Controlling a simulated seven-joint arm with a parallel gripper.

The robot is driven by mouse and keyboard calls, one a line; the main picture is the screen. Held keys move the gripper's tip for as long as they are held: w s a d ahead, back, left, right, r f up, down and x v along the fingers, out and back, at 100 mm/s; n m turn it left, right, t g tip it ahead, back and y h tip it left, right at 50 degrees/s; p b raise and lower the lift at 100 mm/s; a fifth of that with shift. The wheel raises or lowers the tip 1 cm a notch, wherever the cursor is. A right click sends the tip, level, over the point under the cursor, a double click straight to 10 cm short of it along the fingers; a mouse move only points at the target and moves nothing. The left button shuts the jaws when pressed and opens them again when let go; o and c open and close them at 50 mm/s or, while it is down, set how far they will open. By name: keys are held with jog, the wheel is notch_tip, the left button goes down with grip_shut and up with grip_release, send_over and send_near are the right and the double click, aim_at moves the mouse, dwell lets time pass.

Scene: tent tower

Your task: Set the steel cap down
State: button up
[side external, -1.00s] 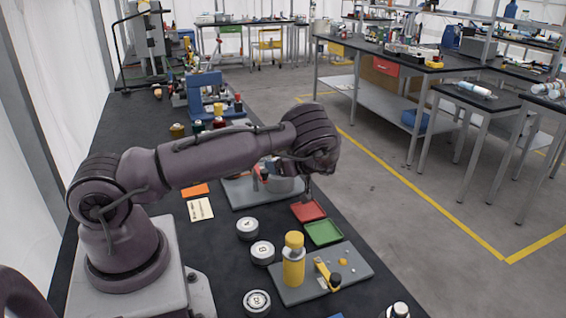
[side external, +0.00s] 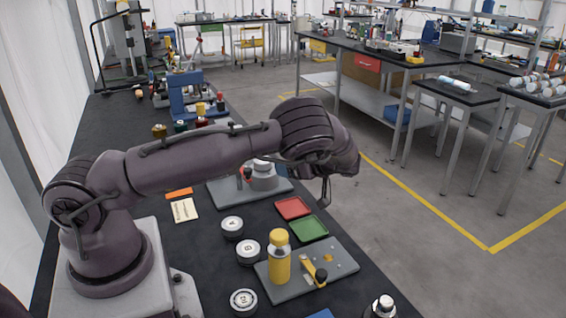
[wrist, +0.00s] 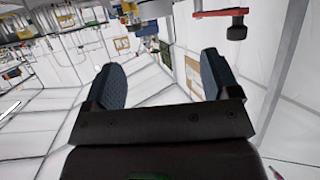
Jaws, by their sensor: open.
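My gripper (side external: 326,192) hangs past the red tray's far right side in the side view, partly hidden by my wrist. In the wrist view my gripper (wrist: 160,65) has its two dark fingers wide apart, with nothing between them. A silver-topped piece (side external: 383,303) stands at the lower right of the bench, cut by the frame edge. A grey round housing (side external: 264,178) with a pale top sits on a grey plate, partly behind my arm. I cannot tell which of these, if either, is the steel cap.
A red tray (side external: 293,208) and a green tray (side external: 309,229) lie in front of the plate. A yellow bottle (side external: 280,262) stands on a grey board (side external: 338,262). Three labelled round pieces (side external: 248,253) stand left of it. A red part with a black knob (wrist: 236,31) shows in the wrist view.

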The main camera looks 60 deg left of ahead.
jog(key=s+d+r+m+t+h, duration=0.9)
jog(key=s+d+r+m+h, duration=0.3)
jog(key=s+d+r+m, duration=0.8)
notch_tip(320, 180, up, 4)
jog(key=shift+s+d+f+m+t+h, duration=0.3)
jog(key=shift+s+d+m+t, duration=0.15)
jog(key=shift+s, duration=0.45)
jog(key=shift+o, duration=0.4)
jog(key=shift+s+d+m, duration=0.2)
jog(key=shift+s+m, duration=0.3)
jog(key=shift+m, duration=0.05)
